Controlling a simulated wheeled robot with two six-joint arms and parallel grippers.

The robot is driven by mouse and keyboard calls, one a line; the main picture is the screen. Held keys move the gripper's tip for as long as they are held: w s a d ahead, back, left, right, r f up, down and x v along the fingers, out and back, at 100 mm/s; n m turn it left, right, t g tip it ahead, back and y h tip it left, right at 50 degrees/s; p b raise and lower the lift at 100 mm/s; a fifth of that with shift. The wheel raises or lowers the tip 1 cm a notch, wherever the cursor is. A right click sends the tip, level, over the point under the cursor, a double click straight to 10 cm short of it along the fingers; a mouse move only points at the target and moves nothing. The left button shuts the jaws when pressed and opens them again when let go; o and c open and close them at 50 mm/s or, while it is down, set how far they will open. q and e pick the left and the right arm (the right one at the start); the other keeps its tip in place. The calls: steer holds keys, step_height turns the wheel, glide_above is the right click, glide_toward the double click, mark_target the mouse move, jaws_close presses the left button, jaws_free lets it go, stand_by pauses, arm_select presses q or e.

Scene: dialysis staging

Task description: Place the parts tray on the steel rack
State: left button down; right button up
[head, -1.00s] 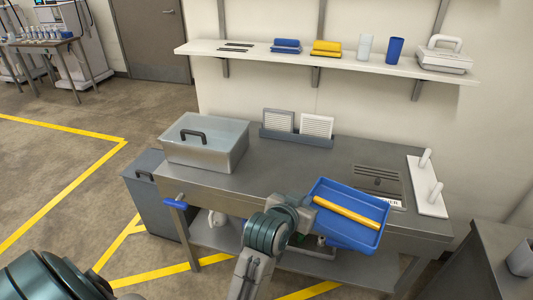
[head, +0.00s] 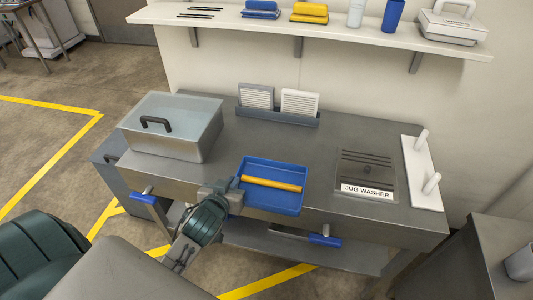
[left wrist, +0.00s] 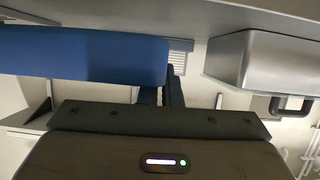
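The parts tray (head: 272,205) is a shallow blue tray with a yellow-orange bar (head: 271,184) lying across it. In the head view it overlaps the front edge of the steel bench, and I cannot tell whether it touches the bench. My left gripper (head: 233,191) is at the tray's left side and looks shut on its rim. In the left wrist view the blue tray side (left wrist: 80,55) reaches the dark fingers (left wrist: 160,98). My right gripper is out of view. I cannot pick out a separate steel rack.
On the bench (head: 250,140) stand a lidded steel basin (head: 200,145), a holder with two white filters (head: 275,115), the jug washer grate (head: 368,172) and a white pegged board (head: 415,170). The bench middle is clear. A wall shelf (head: 340,35) hangs above.

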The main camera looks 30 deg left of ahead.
arm_select(q)
steer(key=w+a+p, duration=0.1)
steer(key=w+a, duration=0.1)
steer(key=w, duration=0.2)
steer(key=w+a+f+p, duration=0.1)
steer(key=w+a, duration=0.1)
steer(key=w, duration=0.3)
steer(key=w+a+p, duration=0.2)
steer(key=w, duration=0.3)
steer(key=shift+w+a+f, duration=0.15)
steer(key=shift+w+a, duration=0.05)
steer(key=shift+a, duration=0.1)
steer(key=shift+w+f, duration=0.1)
steer(key=shift+f, duration=0.1)
step_height(320, 180, down, 2)
steer(key=shift+f+p, duration=0.1)
steer(key=shift+p, duration=0.4)
steer(key=shift+f, duration=0.55)
steer(key=c, duration=1.6)
jaws_free()
steer(key=b+v, duration=0.2)
steer(key=v, duration=0.8)
steer(key=shift+s, duration=0.35)
steer(key=shift+v, duration=0.8)
